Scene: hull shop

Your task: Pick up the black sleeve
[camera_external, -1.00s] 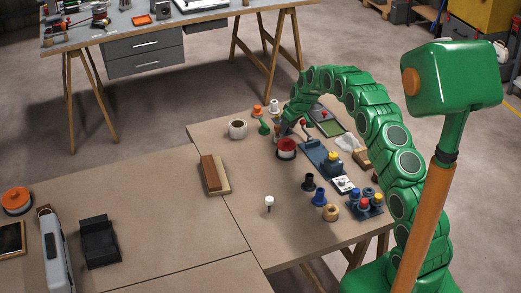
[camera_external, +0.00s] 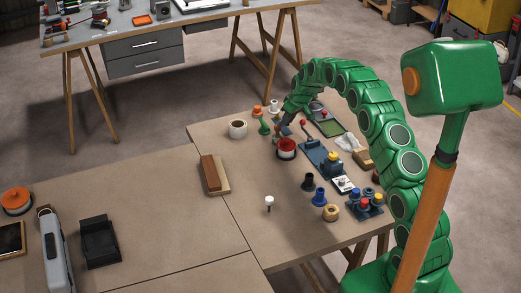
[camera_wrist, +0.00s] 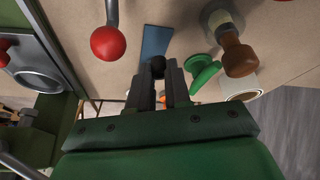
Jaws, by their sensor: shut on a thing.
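In the wrist view, my gripper (camera_wrist: 160,73) is shut on a small black rounded thing (camera_wrist: 158,64) at its fingertips. Its shape is mostly hidden by the fingers, so I cannot tell whether it is a sleeve. A blue strip (camera_wrist: 156,41) lies beyond it. In the external view, my gripper (camera_external: 281,128) is low over the back of the table, behind the red-and-black spool (camera_external: 286,147); its fingertips are too small to make out. A separate dark flanged sleeve (camera_external: 308,182) stands on the table nearer the front.
A red-ball lever (camera_wrist: 108,43) stands left of my gripper in the wrist view. A green knob (camera_wrist: 203,75) and a brown-handled piece (camera_wrist: 237,55) are close on the right. A white cup-like ring (camera_external: 238,129) stands left in the external view. The table's left-middle is mostly clear.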

